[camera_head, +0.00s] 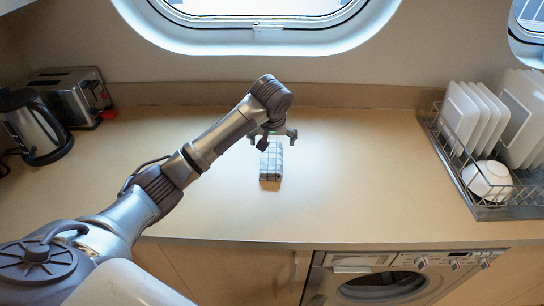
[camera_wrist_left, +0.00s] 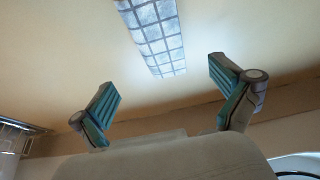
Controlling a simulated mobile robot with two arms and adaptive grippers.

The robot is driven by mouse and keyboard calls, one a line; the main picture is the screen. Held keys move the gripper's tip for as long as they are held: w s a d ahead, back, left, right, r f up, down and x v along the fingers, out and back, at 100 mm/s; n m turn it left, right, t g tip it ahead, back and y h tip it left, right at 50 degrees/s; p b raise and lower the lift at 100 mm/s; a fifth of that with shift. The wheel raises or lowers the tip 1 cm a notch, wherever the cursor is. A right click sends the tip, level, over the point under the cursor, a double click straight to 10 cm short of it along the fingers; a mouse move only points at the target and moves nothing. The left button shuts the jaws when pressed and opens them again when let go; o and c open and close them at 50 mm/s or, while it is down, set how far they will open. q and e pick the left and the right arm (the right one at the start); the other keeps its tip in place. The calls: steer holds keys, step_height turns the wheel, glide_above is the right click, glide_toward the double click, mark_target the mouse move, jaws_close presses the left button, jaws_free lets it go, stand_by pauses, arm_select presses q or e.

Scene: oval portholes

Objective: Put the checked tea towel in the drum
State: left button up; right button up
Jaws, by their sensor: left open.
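The checked tea towel (camera_head: 271,163) is a small folded grey-and-white bundle lying on the counter in the head view. It also shows at the top of the left wrist view (camera_wrist_left: 156,36). My left gripper (camera_head: 276,136) is above the towel's far end. In the left wrist view its two fingers (camera_wrist_left: 160,95) are apart with nothing between them, and the towel lies beyond the fingertips. The drum (camera_head: 382,286) is in the washing machine under the counter at the lower right; only the upper part of its round opening shows. My right gripper is not in view.
A dish rack (camera_head: 483,212) with plates and a white bowl (camera_head: 487,180) stands at the right. A kettle (camera_head: 34,126) and a toaster (camera_head: 73,97) stand at the far left. The counter (camera_head: 360,180) around the towel is clear. Its front edge overhangs the washing machine.

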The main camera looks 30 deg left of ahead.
mark_target(272, 152)
arm_select(q)
steer(key=x, duration=0.3)
steer(key=shift+w+f, duration=0.2)
steer(key=shift+f, duration=0.15)
steer(key=shift+w+a+f+p, duration=0.15)
steer(key=shift+a+f+p, duration=0.05)
steer(key=shift+f+p, duration=0.3)
steer(key=p+x, duration=0.1)
steer(key=x, duration=0.2)
steer(key=shift+w+a+f, duration=0.1)
steer(key=shift+a+f, duration=0.15)
steer(key=shift+f, duration=0.05)
steer(key=shift+w+f, duration=0.1)
steer(key=shift+f, duration=0.2)
steer(key=shift+c, duration=0.3)
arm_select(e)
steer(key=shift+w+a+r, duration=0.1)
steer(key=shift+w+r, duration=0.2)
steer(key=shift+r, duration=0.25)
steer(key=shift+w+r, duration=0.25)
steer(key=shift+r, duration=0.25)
arm_select(q)
steer(key=c, duration=1.2)
steer(key=shift+r, duration=0.1)
